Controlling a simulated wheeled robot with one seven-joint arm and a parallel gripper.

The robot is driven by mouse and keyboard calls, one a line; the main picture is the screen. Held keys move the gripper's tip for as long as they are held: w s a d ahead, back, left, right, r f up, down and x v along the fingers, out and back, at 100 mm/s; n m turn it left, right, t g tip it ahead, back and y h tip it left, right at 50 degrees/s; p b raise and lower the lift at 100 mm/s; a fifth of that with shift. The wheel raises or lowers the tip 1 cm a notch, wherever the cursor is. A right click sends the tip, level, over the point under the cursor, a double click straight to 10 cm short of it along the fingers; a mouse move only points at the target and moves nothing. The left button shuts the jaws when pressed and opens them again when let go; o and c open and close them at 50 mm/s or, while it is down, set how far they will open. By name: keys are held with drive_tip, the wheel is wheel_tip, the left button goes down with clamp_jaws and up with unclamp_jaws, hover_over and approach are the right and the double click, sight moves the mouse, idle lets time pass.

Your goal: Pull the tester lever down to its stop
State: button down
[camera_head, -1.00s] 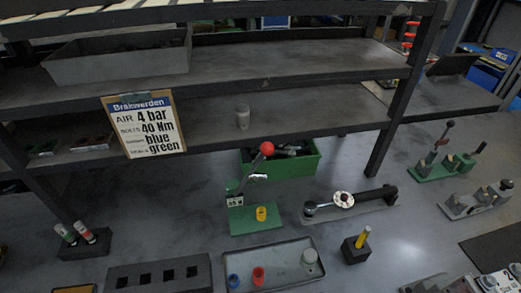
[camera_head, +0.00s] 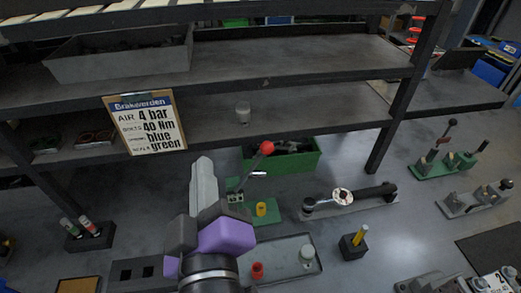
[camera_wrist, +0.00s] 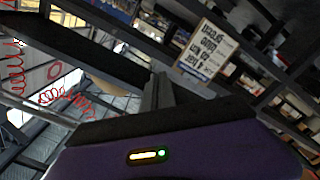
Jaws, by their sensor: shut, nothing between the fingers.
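The tester lever (camera_head: 251,164) is a thin arm with a red ball knob (camera_head: 267,148). It rises up and to the right from the green tester base (camera_head: 263,212), which carries a small yellow cup (camera_head: 261,209). My gripper (camera_head: 204,166) is shut and empty, with its fingers pointing up, to the left of the lever and apart from the knob in the picture. My purple wrist covers the left part of the tester base. In the wrist view the shut fingers (camera_wrist: 157,92) show, but the lever does not.
A green bin (camera_head: 305,160) stands behind the tester. A grey tray (camera_head: 300,250) with a red cup (camera_head: 257,270) lies in front. A torque tool (camera_head: 350,200) and a black block with a yellow pin (camera_head: 354,245) are to the right. The shelf (camera_head: 290,112) with a sign (camera_head: 146,124) is behind.

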drive_tip(key=d+f+g+h, duration=0.1)
drive_tip(key=d+f+h, duration=0.3)
drive_tip(key=d, duration=0.1)
drive_tip(key=shift+w+m+g+h, duration=0.3)
drive_tip(key=shift+w+m+h, duration=0.05)
drive_tip(key=shift+m+h, duration=0.05)
drive_tip(key=shift+f, duration=0.1)
drive_tip(key=w+d+f+p, duration=0.1)
drive_tip(key=w+f, duration=0.3)
drive_tip(key=w, duration=0.8)
drive_tip(key=shift+w+d+p, duration=0.2)
drive_tip(key=shift+d+p, duration=0.2)
drive_tip(key=shift+p, duration=0.1)
